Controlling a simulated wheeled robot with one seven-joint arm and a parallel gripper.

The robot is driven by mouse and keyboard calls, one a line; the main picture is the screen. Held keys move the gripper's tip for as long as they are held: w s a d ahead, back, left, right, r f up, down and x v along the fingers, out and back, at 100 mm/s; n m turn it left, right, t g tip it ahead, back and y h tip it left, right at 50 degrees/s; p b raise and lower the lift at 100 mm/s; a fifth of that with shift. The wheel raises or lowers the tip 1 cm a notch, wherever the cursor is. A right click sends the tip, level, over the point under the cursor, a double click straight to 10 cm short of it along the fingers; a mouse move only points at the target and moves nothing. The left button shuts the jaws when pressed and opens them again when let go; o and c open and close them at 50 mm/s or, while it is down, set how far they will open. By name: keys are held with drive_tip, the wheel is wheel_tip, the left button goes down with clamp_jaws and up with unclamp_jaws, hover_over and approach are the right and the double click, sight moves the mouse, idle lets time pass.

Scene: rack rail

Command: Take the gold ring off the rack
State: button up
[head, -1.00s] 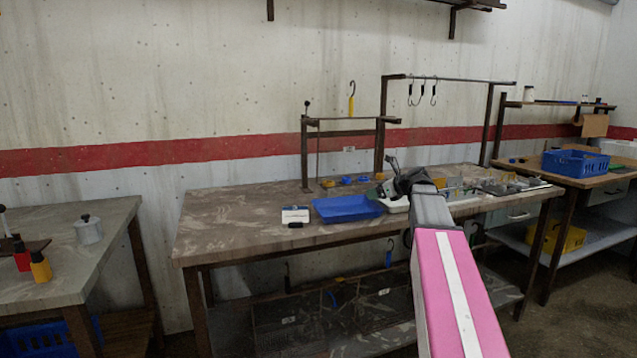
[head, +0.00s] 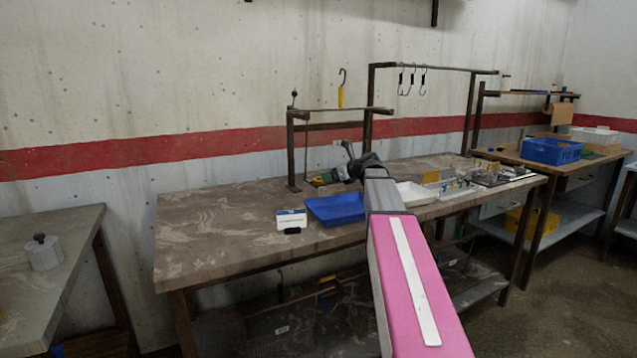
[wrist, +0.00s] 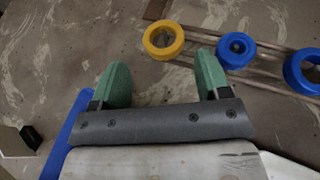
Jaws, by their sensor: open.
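The gold ring (wrist: 151,53) shows in the wrist view, just ahead of the space between my fingertips. Two blue rings, a nearer one (wrist: 222,50) and a farther one (wrist: 291,72), sit to its right along thin parallel rails (wrist: 270,78). My gripper (wrist: 163,68) has two green fingers spread apart with nothing between them; they do not touch the gold ring. In the head view my gripper (head: 345,172) is at the low rack (head: 291,150) on the bench, and it and my arm largely hide the rings.
A blue tray (head: 335,210) and a white labelled box (head: 291,219) stand at the bench front. A white tray (head: 414,194) is to the right. The bench's left part is clear.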

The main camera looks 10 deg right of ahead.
sight(319, 180)
drive_tip(key=x, duration=0.5)
drive_tip(key=shift+w+d+f, duration=0.15)
drive_tip(key=shift+w+f, duration=0.05)
drive_tip(key=shift+f, duration=0.15)
drive_tip(key=shift+w+a+f, duration=0.15)
drive_tip(key=shift+w+a, duration=0.05)
drive_tip(key=shift+a, duration=0.05)
drive_tip(key=shift+s+f, duration=0.1)
drive_tip(key=shift+o, duration=0.4)
drive_tip(key=shift+a, duration=0.1)
